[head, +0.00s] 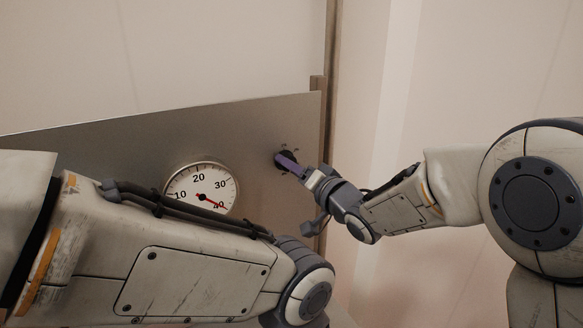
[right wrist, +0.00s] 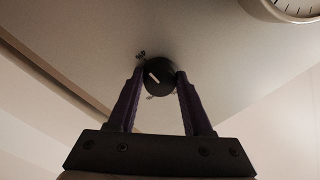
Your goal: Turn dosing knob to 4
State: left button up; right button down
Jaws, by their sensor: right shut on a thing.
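The dosing knob (right wrist: 159,76) is a round black knob with a white pointer line, set on a grey metal panel. In the right wrist view it sits between the two purple fingers of my right gripper (right wrist: 160,82), which touch its sides. The pointer line slants toward the upper left of that view. Scale marks around the knob are partly visible, but too small to read. In the head view the right gripper (head: 287,161) covers most of the knob (head: 284,155). My left arm crosses the lower left of the head view; its gripper is out of the frame.
A round white gauge (head: 201,188) with a red needle is on the panel left of the knob, partly behind my left arm. Its rim also shows in the right wrist view (right wrist: 296,10). The panel's right edge has a metal post (head: 318,130).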

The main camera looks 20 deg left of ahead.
jog(key=shift+c, duration=1.6)
grip_release()
jog(key=shift+d, duration=0.1)
jog(key=b+v, duration=0.3)
jog(key=v, duration=0.7)
jog(key=shift+s, duration=0.15)
jog(key=shift+d+f, duration=0.1)
